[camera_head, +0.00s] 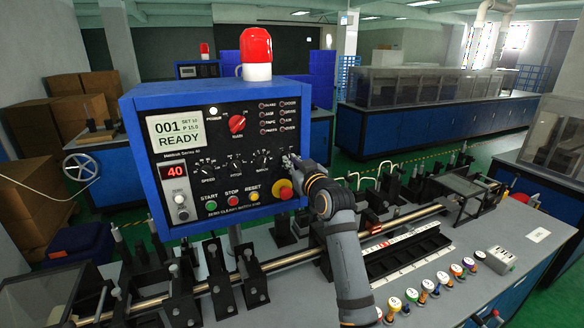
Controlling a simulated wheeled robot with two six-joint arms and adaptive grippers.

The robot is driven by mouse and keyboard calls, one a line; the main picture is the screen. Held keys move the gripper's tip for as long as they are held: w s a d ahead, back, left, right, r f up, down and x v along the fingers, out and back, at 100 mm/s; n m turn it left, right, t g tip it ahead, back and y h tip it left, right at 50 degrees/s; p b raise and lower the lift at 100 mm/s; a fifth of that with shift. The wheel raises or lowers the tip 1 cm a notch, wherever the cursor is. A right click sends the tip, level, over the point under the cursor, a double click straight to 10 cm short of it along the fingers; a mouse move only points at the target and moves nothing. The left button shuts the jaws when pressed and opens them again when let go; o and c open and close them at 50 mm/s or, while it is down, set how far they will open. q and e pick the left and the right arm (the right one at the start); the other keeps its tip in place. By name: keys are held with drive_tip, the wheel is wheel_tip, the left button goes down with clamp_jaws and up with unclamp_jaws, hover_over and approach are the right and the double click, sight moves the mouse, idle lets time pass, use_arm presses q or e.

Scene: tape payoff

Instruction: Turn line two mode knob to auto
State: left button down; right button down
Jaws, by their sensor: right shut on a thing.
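A blue control box with a black front panel (220,180) stands before me. Its display (175,132) reads "001" and "READY". A row of small black knobs crosses the middle, including a speed knob (207,168), a pitch knob (236,162) and a third knob (264,158). My right gripper (290,161) is at the right end of this row, shut on the rightmost knob, which it mostly hides. That knob's label and pointer cannot be read. A red rotary main switch (237,124) sits above. My left gripper is out of view.
Green, red and yellow buttons (232,200) and a red emergency stop (284,190) lie close below my right gripper. A red beacon (256,50) tops the box. Below, a grey bench (420,262) carries a long rod, fixtures and several coloured round pieces.

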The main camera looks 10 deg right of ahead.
drive_tip(key=shift+n+b, duration=0.8)
drive_tip(key=shift+n, duration=1.4)
drive_tip(key=c, duration=1.4)
unclamp_jaws()
drive_tip(key=s+d, duration=0.2)
drive_tip(key=s, duration=0.9)
drive_tip(key=shift+s+d, duration=0.15)
drive_tip(key=shift+s, duration=0.25)
